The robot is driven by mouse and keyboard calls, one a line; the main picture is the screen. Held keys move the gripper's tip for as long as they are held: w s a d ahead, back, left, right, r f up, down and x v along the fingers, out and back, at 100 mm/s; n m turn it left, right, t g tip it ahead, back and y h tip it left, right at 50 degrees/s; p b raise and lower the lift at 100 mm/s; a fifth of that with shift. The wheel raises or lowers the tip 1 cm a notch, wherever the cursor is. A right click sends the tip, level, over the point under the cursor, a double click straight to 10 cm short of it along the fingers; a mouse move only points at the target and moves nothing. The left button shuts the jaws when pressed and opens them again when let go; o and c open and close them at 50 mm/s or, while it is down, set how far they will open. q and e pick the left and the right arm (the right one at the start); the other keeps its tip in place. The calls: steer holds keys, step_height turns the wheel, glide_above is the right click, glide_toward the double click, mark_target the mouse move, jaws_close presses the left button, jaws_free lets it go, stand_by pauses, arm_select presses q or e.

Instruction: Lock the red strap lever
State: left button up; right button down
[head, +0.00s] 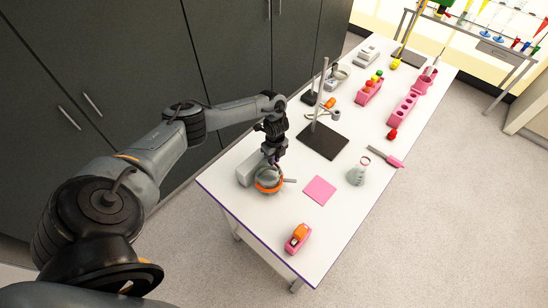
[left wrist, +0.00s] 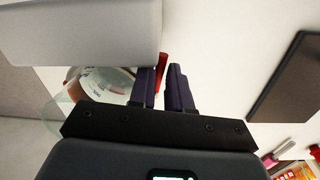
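A round glass vessel (head: 268,186) with an orange band stands at the near left of the white table, with a short grey piece sticking out to its right. In the left wrist view the clear vessel (left wrist: 55,118) is partly hidden behind my gripper. The red strap lever (left wrist: 162,62) shows as a small red piece at my fingertips, close against the left finger. My left gripper (head: 272,161) points down over the vessel. Its dark fingers (left wrist: 165,78) stand slightly apart, with a bright gap beside the red piece. I cannot make out the lever in the head view. My right gripper is out of view.
A white box (head: 247,169) stands close beside the vessel. A pink square (head: 319,190) lies to the right, with a flask (head: 358,171) beyond it. A dark stand base (head: 322,141) is farther back.

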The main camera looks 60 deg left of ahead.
arm_select(q)
steer(key=shift+w+r, duration=0.1)
steer(key=shift+r, duration=0.4)
step_height(320, 180, up, 4)
steer(key=shift+w+f, duration=0.1)
step_height(320, 180, up, 6)
steer(key=p, duration=0.2)
